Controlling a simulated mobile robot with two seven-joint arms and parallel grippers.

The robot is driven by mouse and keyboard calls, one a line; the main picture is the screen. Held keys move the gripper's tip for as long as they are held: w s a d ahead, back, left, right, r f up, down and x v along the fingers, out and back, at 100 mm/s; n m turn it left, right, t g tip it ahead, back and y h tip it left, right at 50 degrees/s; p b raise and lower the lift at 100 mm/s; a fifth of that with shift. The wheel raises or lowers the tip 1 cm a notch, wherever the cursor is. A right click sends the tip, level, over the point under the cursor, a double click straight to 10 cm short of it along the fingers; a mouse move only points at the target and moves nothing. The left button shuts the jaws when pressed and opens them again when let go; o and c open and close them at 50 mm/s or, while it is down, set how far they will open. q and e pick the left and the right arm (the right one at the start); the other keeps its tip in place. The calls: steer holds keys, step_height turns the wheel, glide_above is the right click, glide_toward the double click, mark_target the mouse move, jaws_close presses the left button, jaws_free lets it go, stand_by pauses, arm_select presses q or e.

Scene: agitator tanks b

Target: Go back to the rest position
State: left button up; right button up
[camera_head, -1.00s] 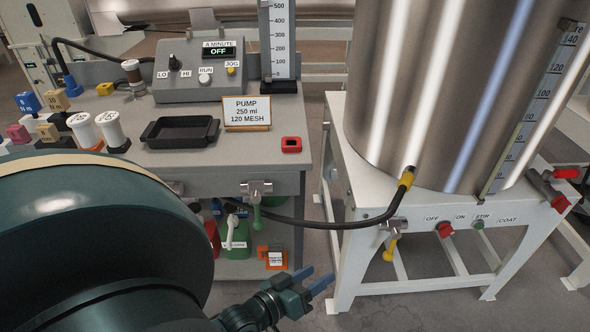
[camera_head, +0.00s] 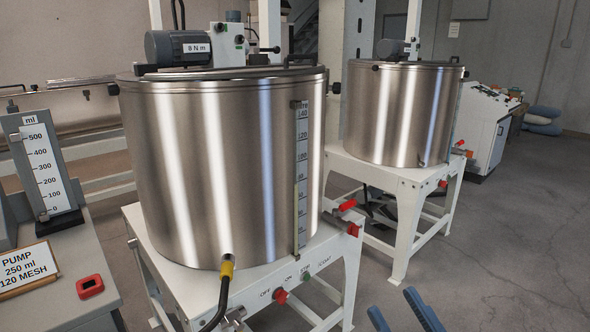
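Only the two blue fingertips of my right gripper (camera_head: 401,311) show, at the bottom edge of the head view, right of centre. They stand apart with nothing between them, over the grey floor. The rest of that gripper is below the picture. My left gripper is not in view. The near steel tank (camera_head: 220,165) stands on a white stand (camera_head: 345,265) left of the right gripper, apart from it.
A second steel tank (camera_head: 400,115) stands further back on its own white stand. The floor (camera_head: 500,240) at right is clear.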

arm_select(q)
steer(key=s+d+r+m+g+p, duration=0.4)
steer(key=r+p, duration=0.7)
steer(key=p, duration=0.3)
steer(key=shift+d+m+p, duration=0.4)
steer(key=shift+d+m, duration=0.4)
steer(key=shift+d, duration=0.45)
arm_select(e)
steer(key=s+d+f+m+g+h, duration=0.1)
steer(key=s+f+m+g+h, duration=0.1)
steer(key=f, duration=0.8)
steer(key=s+d+f+m+g+h, duration=0.2)
steer(key=f+g+h, duration=0.4)
steer(key=f, duration=0.3)
steer(key=shift+s+d+f+m+g, duration=0.35)
steer(key=shift+s+m+g, duration=0.4)
steer(key=shift+m, duration=0.25)
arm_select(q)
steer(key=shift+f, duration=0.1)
arm_select(e)
steer(key=shift+w+f, duration=0.1)
steer(key=shift+f, duration=0.05)
